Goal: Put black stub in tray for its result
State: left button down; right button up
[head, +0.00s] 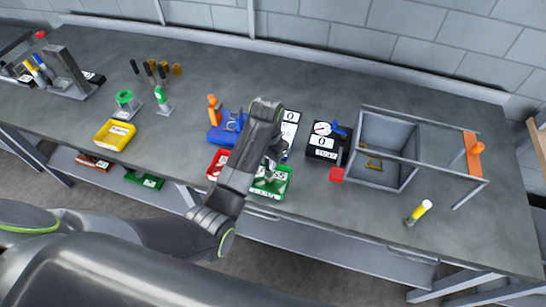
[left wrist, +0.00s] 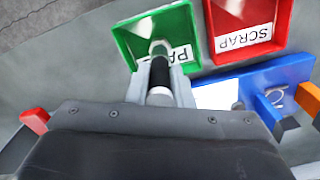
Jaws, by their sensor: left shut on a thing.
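My left gripper (head: 271,172) is above the green tray at the table's front edge. In the left wrist view the gripper (left wrist: 161,72) is shut on the black stub (left wrist: 160,72), which has a pale end and points over the green tray (left wrist: 125,42). The label of that tray reads PASS and is partly covered by the gripper. The red tray (left wrist: 282,22), labelled SCRAP, lies beside it. In the head view my arm hides part of the green tray (head: 285,187) and part of the red tray (head: 213,163). My right gripper is not in view.
A blue fixture (head: 222,135) stands behind the trays. A black gauge box (head: 323,140) reading 0 stands right of my arm. A yellow tray (head: 114,135) is at left.

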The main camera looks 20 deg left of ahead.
pick_arm(q)
jog(key=shift+s+a+f, duration=0.1)
jog(key=shift+s+f, duration=0.1)
jog(key=shift+f, duration=0.4)
jog(key=shift+w+d+f, duration=0.2)
jog(key=shift+w+f, duration=0.1)
jog(key=shift+w, duration=0.3)
jog(key=shift+s, duration=0.1)
jog(key=c, duration=1.6)
grip_release()
jog(key=shift+s+a, duration=0.1)
jog(key=shift+s, duration=0.1)
jog(key=o, duration=0.3)
jog(key=shift+s+r, duration=0.1)
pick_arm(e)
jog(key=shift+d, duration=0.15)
pick_arm(q)
jog(key=shift+w, duration=0.2)
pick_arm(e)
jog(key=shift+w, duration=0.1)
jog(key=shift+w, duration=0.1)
